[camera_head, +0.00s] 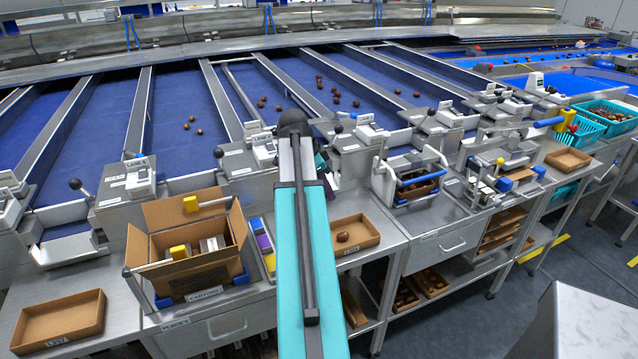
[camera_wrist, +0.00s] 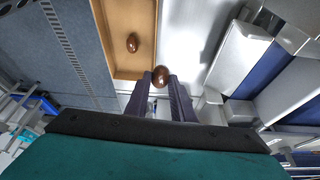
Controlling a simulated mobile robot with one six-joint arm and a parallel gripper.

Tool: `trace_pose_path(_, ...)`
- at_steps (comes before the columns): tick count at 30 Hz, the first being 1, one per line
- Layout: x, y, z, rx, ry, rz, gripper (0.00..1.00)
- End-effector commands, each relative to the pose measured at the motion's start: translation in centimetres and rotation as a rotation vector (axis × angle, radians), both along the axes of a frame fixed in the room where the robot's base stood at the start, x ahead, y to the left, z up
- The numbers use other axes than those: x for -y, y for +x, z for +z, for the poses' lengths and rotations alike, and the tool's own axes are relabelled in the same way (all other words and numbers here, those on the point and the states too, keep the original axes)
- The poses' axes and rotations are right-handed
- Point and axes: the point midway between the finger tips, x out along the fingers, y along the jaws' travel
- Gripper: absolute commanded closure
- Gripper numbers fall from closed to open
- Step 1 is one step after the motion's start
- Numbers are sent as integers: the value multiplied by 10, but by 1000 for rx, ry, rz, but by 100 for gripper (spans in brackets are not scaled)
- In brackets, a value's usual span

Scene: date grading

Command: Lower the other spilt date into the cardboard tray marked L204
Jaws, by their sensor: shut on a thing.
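My gripper (camera_wrist: 161,84) is shut on a brown, glossy date (camera_wrist: 161,74) in the wrist view. The held date appears next to the right end of an open cardboard tray (camera_wrist: 98,8), over its rim or just outside it; its height is hard to tell. Another date (camera_wrist: 132,42) lies inside that tray. In the head view a shallow cardboard tray (camera_head: 371,243) with one date (camera_head: 343,237) in it stands on the steel bench, right of my arm. The label on its front is too small to read surely. My arm hides the fingertips there.
A tall open carton (camera_head: 150,250) with boxes inside stands left of my arm. Another cardboard tray (camera_head: 85,318) lies at far left. A metal stand with blue parts (camera_head: 415,185) is right of the tray. Blue lanes (camera_head: 180,105) with loose dates lie behind.

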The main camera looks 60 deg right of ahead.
Motion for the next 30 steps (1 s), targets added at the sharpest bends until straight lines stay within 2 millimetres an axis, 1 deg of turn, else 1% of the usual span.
trace_pose_path(1,-3,-7,-8,-1,2,-1,86)
trace_pose_path(3,-4,-12,-16,0,2,-2,86)
trace_pose_path(9,-5,-22,-31,0,0,-1,86)
trace_pose_path(12,-6,-25,-35,0,0,-1,86)
trace_pose_path(30,-4,-28,-37,0,0,-1,86)
